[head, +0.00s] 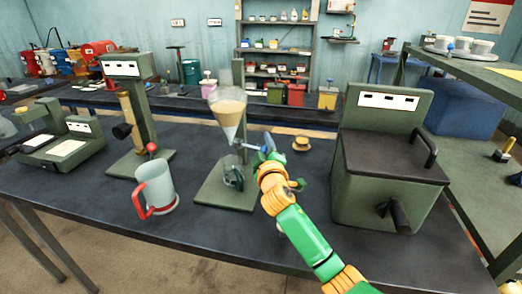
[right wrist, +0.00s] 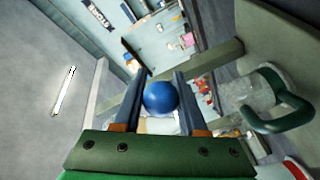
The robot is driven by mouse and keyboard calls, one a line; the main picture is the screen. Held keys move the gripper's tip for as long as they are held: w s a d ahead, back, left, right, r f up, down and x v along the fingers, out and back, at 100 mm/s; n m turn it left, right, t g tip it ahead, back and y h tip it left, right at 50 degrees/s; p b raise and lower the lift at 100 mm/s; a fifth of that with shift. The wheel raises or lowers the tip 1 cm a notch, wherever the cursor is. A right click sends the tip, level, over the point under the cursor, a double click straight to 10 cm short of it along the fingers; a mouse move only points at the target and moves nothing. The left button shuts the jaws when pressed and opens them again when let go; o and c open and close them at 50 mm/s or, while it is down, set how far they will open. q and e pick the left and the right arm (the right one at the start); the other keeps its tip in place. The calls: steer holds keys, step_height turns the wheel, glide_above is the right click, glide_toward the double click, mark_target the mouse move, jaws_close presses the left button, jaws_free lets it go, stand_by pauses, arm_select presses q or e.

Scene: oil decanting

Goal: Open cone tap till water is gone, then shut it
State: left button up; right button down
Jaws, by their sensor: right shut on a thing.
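The clear cone (head: 228,112) hangs on a green stand in the middle of the bench, holding cloudy tan liquid, paler toward the tip. Its tap (head: 240,145) sits below the tip, with an arm reaching right. My right gripper (head: 265,150) is at the end of that arm. In the right wrist view the fingers are shut on a round blue knob (right wrist: 160,97). My left gripper is not in view.
A pale mug with a red handle (head: 156,184) stands left of the stand. A large green box machine (head: 385,160) is close on the right. A small yellow-brown pot (head: 301,144) sits behind my right gripper. Bench between mug and stand is clear.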

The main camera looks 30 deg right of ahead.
steer(key=m+h+b, duration=0.1)
steer(key=a+g+h, duration=0.1)
steer(key=s+m+g+h+b, duration=0.1)
steer(key=shift+a+f+m+h+b, duration=0.2)
steer(key=shift+f+m+h+b, duration=0.1)
steer(key=shift+f, duration=0.05)
steer(key=shift+s+a+m+g+h+b, duration=0.25)
steer(key=shift+a+m+g+h+b, duration=0.15)
steer(key=shift+a+m+g, duration=0.1)
steer(key=shift+s+a+m+g+h+b, duration=0.25)
steer(key=shift+a+m+g+h+b, duration=0.15)
steer(key=shift+a+g, duration=0.1)
steer(key=shift+a, duration=0.15)
stand_by(0.8)
steer(key=c, duration=0.6)
jaws_free()
steer(key=shift+s, duration=0.1)
steer(key=shift+c, duration=0.2)
steer(key=shift+o, duration=0.9)
steer(key=shift+r, duration=0.25)
steer(key=b+v, duration=0.1)
steer(key=v, duration=0.6)
steer(key=shift+b, duration=0.35)
